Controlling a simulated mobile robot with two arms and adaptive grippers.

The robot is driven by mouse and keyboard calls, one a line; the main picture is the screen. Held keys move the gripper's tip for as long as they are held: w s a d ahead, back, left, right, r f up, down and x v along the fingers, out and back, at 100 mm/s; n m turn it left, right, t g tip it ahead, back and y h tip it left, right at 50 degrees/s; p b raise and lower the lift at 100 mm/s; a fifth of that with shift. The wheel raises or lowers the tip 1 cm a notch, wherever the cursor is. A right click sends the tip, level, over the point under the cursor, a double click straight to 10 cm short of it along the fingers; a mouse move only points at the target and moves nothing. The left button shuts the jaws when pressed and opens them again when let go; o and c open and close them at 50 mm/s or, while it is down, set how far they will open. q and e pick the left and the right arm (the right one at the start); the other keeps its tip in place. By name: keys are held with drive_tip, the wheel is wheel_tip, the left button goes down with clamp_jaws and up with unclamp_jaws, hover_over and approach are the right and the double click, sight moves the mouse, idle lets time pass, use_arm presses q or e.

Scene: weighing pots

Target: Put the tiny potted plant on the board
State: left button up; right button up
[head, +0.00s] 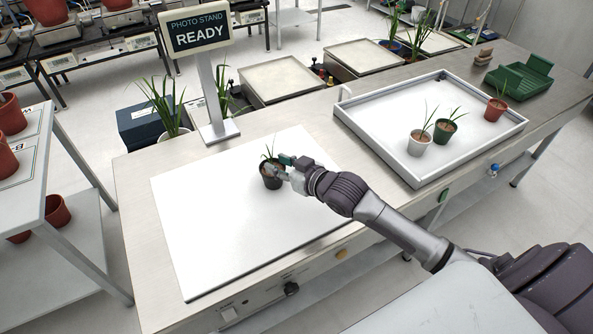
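A tiny potted plant in a black pot (271,181) is upright over the white board (215,235) on the bench. My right gripper (284,170) reaches in from the right and is at the pot's right side, with its fingers at the rim. The fingertips are small and partly hidden against the pot, so I cannot tell whether they grip it. The pot appears to stand on the board, though its contact at the base is hard to make out. My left gripper is not in view.
A white-floored tray (440,115) at the right holds a white pot (419,143), a green pot (445,132) and a red pot (494,109). A sign (195,31) reading "READY" stands behind the board. The board's left and front areas are clear.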

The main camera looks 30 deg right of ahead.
drive_tip(key=v, duration=0.9)
drive_tip(key=shift+s, duration=0.2)
drive_tip(key=shift+s, duration=0.1)
